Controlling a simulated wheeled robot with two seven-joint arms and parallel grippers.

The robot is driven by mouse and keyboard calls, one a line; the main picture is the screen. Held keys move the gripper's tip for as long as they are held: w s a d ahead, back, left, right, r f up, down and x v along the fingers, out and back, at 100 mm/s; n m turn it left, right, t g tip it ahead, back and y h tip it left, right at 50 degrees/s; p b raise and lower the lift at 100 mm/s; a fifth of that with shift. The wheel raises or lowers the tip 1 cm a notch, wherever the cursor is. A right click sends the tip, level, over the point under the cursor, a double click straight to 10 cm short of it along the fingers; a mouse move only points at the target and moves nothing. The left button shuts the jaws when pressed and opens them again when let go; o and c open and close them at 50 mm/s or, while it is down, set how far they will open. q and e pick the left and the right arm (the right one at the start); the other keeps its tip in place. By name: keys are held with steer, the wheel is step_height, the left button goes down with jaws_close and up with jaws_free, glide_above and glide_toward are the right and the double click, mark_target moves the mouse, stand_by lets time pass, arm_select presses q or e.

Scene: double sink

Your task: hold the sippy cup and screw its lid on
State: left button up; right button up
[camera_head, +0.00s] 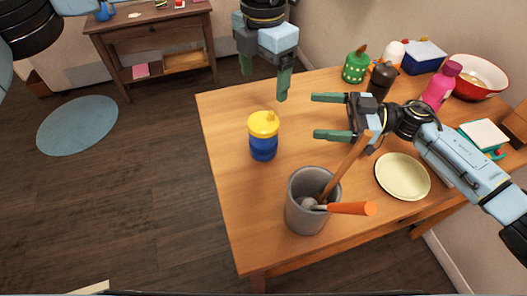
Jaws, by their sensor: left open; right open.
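The sippy cup (263,149) stands upright near the left edge of the wooden table. Its body is blue. A yellow lid (263,124) with a small spout sits on top of it; I cannot tell whether it is screwed tight. My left gripper (265,83) hangs above and behind the cup, fingers pointing down, open and empty. My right gripper (317,116) lies to the right of the cup, fingers pointing left towards it, open and empty. A clear gap separates both grippers from the cup.
A grey utensil holder (303,220) with wooden and orange handles stands in front of my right gripper. A pale plate (403,177) is to its right. A green canister (355,67), dark bottle (381,79), pink bottle (440,87) and red bowl (477,92) stand towards the back.

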mark_target(263, 124)
arm_select(q)
step_height(263, 124, down, 3)
steer(key=shift+s+f+b, duration=0.1)
steer(key=shift+s+b, duration=0.05)
steer(key=shift+b, duration=0.85)
steer(key=shift+f+b, duration=0.35)
steer(key=shift+f, duration=0.05)
arm_select(e)
step_height(263, 124, down, 4)
steer(key=shift+r, duration=0.1)
arm_select(q)
steer(key=shift+r, duration=0.1)
arm_select(e)
steer(key=a, duration=0.9)
steer(key=w+a, duration=0.1)
steer(key=a, duration=0.3)
steer(key=shift+a, duration=0.2)
